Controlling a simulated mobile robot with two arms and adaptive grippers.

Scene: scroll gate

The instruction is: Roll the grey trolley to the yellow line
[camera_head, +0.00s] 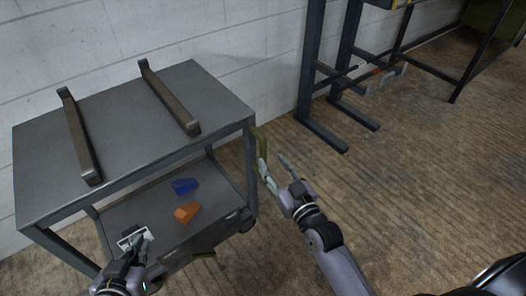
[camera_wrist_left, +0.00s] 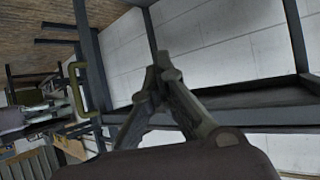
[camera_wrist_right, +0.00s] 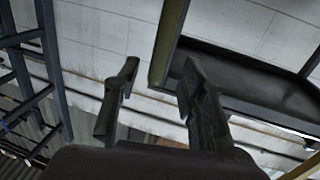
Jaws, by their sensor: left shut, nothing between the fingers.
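The grey trolley (camera_head: 205,82) stands against the white wall at the left, with a flat top and a lower shelf. An olive handle (camera_head: 259,142) is on its right side; it also shows in the right wrist view (camera_wrist_right: 168,42) and the left wrist view (camera_wrist_left: 76,90). My right gripper (camera_head: 274,166) is open just beside this handle. In the right wrist view the handle lies between the fingertips' directions; I cannot tell whether they touch it. My left gripper (camera_head: 138,238) is shut and empty near the trolley's front, before the lower shelf. I see no yellow line on the floor.
Two dark bars (camera_head: 80,140) lie on the trolley top. A blue block (camera_head: 185,186) and an orange block (camera_head: 187,213) sit on its lower shelf. Dark metal frames (camera_head: 312,65) stand at the back right. The wooden floor (camera_head: 420,190) to the right is open.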

